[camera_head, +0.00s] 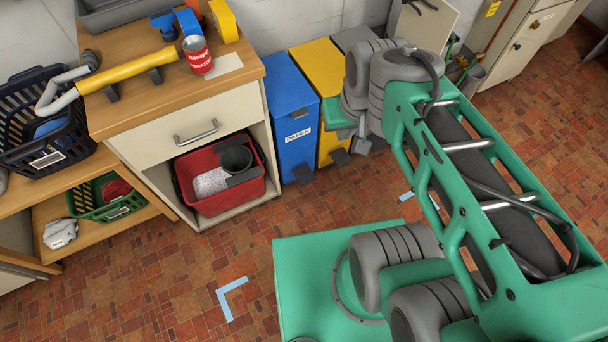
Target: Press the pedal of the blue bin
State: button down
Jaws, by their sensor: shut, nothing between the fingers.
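The blue bin (290,105) stands on the floor right of the wooden cabinet. It has a flat lid and a white "PAPER" label on its front. Its dark pedal (303,174) sticks out low at the front, near the floor, with nothing on it. My gripper (362,147) is at the end of my green and grey arm, to the right of the blue bin and in front of the yellow one in the picture. It is small and partly hidden by my wrist. It is shut and empty, apart from the blue pedal.
A yellow bin (316,67) with a dark pedal (340,157) stands against the blue bin's right side. A grey bin (352,38) is beyond it, mostly hidden by my arm. A red tub (222,200) sits in the cabinet at left. Tiled floor before the blue bin is clear.

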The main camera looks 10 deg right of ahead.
aim_at(305, 176)
jog(key=u, duration=0.55)
jog(key=k, duration=0.65)
jog(key=u, duration=0.7)
jog(key=i, duration=1.1)
jog(key=z, duration=0.7)
